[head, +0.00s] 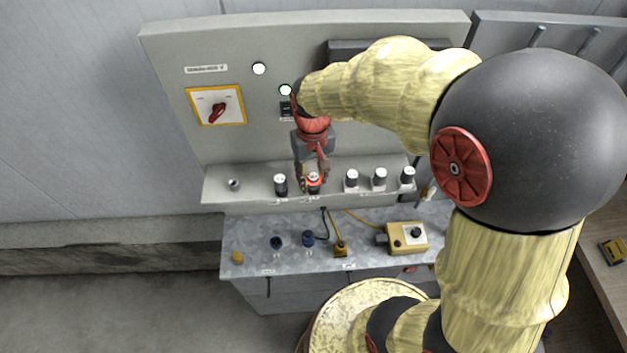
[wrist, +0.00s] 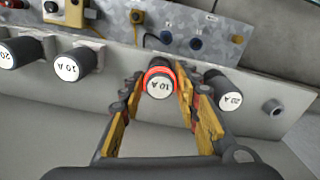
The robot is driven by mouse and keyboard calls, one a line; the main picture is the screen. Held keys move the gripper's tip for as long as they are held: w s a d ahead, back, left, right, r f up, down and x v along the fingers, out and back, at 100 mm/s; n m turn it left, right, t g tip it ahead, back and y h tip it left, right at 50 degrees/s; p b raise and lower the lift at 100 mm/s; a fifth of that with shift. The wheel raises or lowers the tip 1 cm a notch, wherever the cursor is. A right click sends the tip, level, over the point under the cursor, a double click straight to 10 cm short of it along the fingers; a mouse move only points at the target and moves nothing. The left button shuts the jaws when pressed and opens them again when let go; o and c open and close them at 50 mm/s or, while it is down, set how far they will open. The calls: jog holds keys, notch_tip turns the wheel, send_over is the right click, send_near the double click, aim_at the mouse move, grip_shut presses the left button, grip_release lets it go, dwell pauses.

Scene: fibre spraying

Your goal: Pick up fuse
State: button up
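A fuse with a white cap marked 10 A and a red ring (wrist: 160,84) stands on the grey shelf between my gripper's fingers. In the head view, the same fuse (head: 314,181) shows just below my gripper (head: 313,170). In the wrist view, my gripper (wrist: 159,88) has one finger on each side of the fuse. The fingers are spread, with a narrow gap at the left; whether the right finger touches it I cannot tell. The fuse's lower part is hidden behind its cap.
A dark fuse marked 20 A (wrist: 229,98) stands close on the right, beside an empty-looking socket (wrist: 273,107). Other white-capped fuses (wrist: 71,67) are on the left. A yellow control box (head: 407,237) and a yellow connector (head: 341,248) lie on the lower metal ledge (head: 290,262).

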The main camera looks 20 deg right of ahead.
grip_shut()
jog(key=shift+r, duration=0.1)
dwell(0.3)
jog(key=shift+r, duration=0.55)
jog(key=s+r+b, duration=0.2)
jog(key=s+r, duration=0.9)
jog(key=s, duration=0.3)
jog(key=shift+a+r, duration=0.35)
jog(key=shift+a, duration=0.05)
